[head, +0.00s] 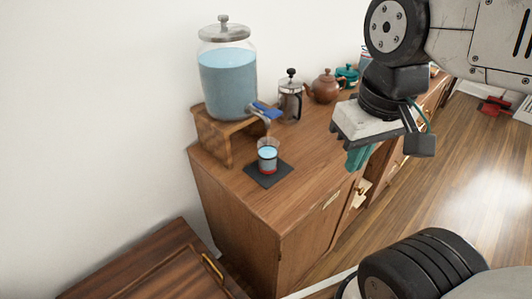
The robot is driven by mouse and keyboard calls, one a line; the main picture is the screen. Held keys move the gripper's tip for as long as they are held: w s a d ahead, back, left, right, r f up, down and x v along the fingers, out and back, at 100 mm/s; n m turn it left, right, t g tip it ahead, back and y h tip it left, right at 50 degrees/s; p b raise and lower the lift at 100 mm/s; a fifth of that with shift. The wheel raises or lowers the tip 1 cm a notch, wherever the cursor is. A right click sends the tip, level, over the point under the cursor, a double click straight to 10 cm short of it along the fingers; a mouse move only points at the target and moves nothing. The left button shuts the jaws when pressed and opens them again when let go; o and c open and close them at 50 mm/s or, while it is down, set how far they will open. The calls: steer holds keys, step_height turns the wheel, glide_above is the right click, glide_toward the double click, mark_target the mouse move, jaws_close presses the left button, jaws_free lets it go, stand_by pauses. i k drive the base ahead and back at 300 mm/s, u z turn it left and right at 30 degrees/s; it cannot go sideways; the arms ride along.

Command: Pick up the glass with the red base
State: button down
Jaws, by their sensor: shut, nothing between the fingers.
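The small clear glass with a red base (267,155) stands upright on a dark square coaster (283,172) near the front left end of the wooden cabinet top. It holds pale blue liquid. My gripper (358,158) hangs from the wrist at the upper right, pointing down, to the right of the glass and apart from it. Its teal fingertips look shut and empty, and the wrist housing partly hides them.
A large glass dispenser (228,80) of blue liquid stands on a wooden stand (215,138) just behind the glass, its blue-handled tap (265,110) close above it. A French press (290,100), brown teapot (325,88) and green teapot (347,74) stand further back. Bare cabinet top lies right of the coaster.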

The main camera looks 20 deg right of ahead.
mark_target(268, 147)
steer(key=k, duration=0.5)
steer(key=u, duration=4.15)
steer(key=k, duration=2.5)
steer(key=z, duration=1.4)
